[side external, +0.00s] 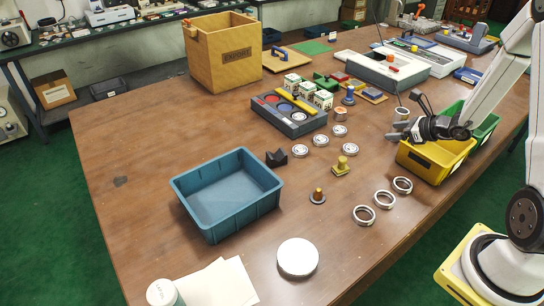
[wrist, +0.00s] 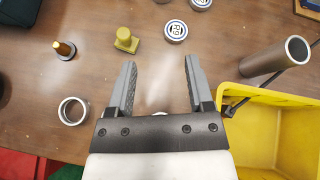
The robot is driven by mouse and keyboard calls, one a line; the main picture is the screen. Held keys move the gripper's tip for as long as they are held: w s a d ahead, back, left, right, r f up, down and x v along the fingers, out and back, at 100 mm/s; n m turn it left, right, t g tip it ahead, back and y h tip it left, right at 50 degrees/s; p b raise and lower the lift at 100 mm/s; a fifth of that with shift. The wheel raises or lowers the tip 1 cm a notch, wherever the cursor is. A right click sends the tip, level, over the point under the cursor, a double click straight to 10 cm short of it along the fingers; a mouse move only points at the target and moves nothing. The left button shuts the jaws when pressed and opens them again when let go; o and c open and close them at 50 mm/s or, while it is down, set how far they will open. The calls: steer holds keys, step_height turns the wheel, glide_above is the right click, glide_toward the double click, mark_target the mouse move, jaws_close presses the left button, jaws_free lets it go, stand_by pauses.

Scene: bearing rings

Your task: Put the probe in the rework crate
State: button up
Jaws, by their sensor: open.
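No part is clearly marked as the probe, and I cannot tell which item it is. A thin dark rod (wrist: 294,68) crosses the yellow bin's rim in the wrist view; what it belongs to is unclear. A small peg with a brass top and dark base (side external: 317,196) stands on the table; it also shows in the wrist view (wrist: 64,48). No crate is legibly marked rework. The yellow bin (side external: 421,166) shows beside my gripper in the wrist view (wrist: 232,150). My gripper (side external: 393,131) is open and empty above the table, its fingers spread in the wrist view (wrist: 160,75).
A grey tube (wrist: 275,60) stands near the yellow bin. A yellow knobbed part (side external: 342,166), several bearings (side external: 350,149) and rings (side external: 402,185) lie nearby. A blue bin (side external: 258,191), a green bin (side external: 487,130) and a wooden box (side external: 213,70) stand on the table.

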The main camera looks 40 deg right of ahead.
steer(key=s+a+r+n+g, duration=0.1)
steer(key=s+a+n+g, duration=0.2)
steer(key=a+n, duration=0.5)
steer(key=s+a+r+n+g+h, duration=0.1)
steer(key=s+a+r+n+g, duration=0.1)
steer(key=a+n, duration=0.5)
steer(key=s+a+r+n+g, duration=0.1)
steer(key=s+a+n+g, duration=0.3)
steer(key=n, duration=1.3)
steer(key=a, duration=0.4)
steer(key=shift+s+a+r, duration=0.2)
steer(key=shift+a, duration=0.15)
